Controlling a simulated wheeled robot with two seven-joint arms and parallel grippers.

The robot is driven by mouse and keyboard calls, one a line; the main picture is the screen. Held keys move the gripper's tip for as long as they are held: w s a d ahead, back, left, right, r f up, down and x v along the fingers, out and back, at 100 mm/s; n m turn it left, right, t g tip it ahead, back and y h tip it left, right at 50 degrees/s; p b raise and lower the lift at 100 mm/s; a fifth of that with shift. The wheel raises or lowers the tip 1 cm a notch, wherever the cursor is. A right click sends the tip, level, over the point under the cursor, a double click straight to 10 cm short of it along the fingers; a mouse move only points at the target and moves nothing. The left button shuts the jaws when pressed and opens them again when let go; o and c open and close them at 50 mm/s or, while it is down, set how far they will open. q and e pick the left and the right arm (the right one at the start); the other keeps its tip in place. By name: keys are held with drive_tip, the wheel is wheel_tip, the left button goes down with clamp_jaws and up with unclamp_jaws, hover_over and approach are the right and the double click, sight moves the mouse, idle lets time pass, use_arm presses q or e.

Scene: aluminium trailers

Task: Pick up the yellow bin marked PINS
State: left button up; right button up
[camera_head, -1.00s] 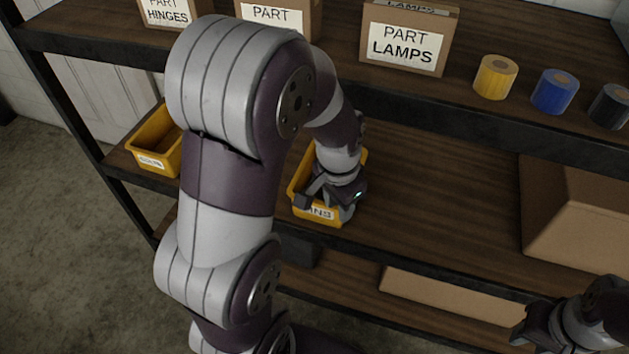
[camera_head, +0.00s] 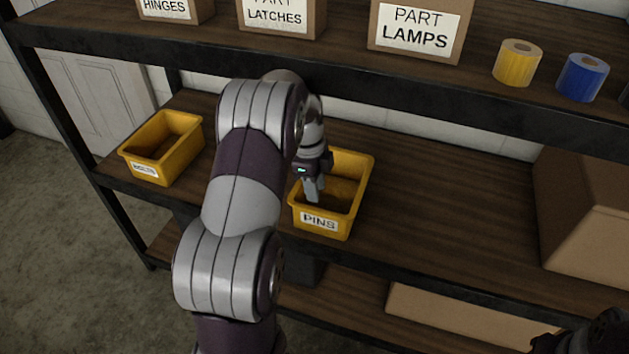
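The yellow bin marked PINS (camera_head: 352,208) stands upright on the middle shelf, its label facing the front edge. My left gripper (camera_head: 313,190) is at the bin's left side, pointing down, with a grey finger showing over the bin's opening near the left wall. The arm and gripper hide part of the left rim. I cannot tell whether the fingers touch or clasp the wall. My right gripper (camera_head: 585,338) shows only in part, dark, at the bottom right corner, away from the bin.
A second yellow bin (camera_head: 183,158) with a small label stands left on the same shelf (camera_head: 440,215). A large cardboard box (camera_head: 590,215) is at the right. The upper shelf holds labelled boxes, such as PART LAMPS (camera_head: 417,30), and rolls (camera_head: 517,63). Shelf right of the PINS bin is clear.

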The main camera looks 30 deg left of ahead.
use_arm(q)
hover_over(320, 234)
wheel_tip(320, 234, down, 11)
drive_tip(key=shift+w+b, duration=0.1)
drive_tip(key=shift+b, duration=0.3)
drive_tip(key=shift+c, duration=0.3)
clamp_jaws()
idle(1.0)
